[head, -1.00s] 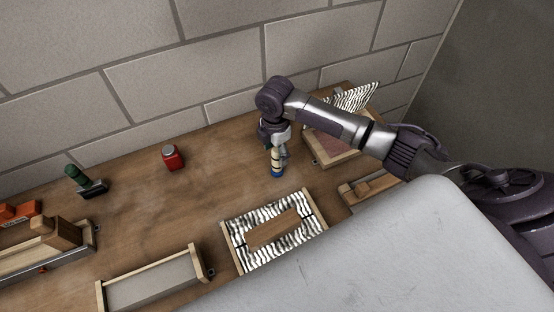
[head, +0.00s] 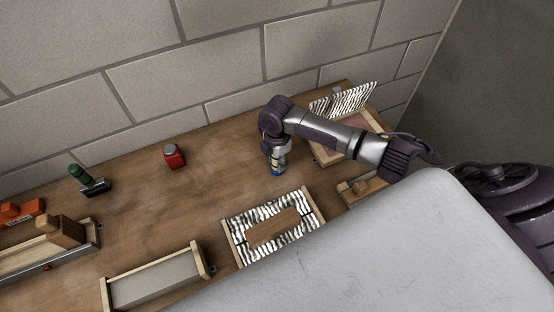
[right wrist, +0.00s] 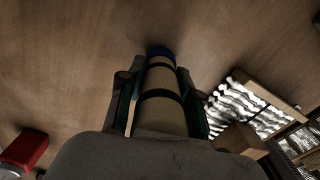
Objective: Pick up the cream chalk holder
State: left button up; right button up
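The cream chalk holder (right wrist: 161,82) has dark bands and a blue end, and stands on the wooden bench. In the head view only its lower part (head: 277,170) shows below my right gripper (head: 277,160). In the right wrist view the two fingers of my right gripper (right wrist: 162,100) lie along both sides of the holder, very near it. I cannot tell whether they press on it. The near part of the holder is hidden by the gripper's body. My left gripper is not in view.
A zebra-striped tray (head: 233,236) with a wooden block lies in front of the holder. An open striped-lid box (head: 322,155) stands to the right. A red object (head: 174,157) and a green-handled tool (head: 82,176) stand left. The brick wall (head: 230,75) is behind.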

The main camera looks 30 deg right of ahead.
grip_shut()
jog(key=shift+r, duration=0.15)
jog(key=shift+r, duration=0.25)
jog(key=r, duration=0.1)
jog(key=d+r+b, duration=0.1)
jog(key=r, duration=0.1)
jog(key=shift+s+r, duration=0.1)
jog(key=shift+r, duration=0.2)
jog(key=s+d+r+b, duration=0.2)
jog(key=s+d+r, duration=0.2)
jog(key=d, duration=0.5)
notch_tip(320, 180, up, 3)
jog(key=shift+d+f+b, duration=0.15)
jog(key=shift+d+b, duration=0.25)
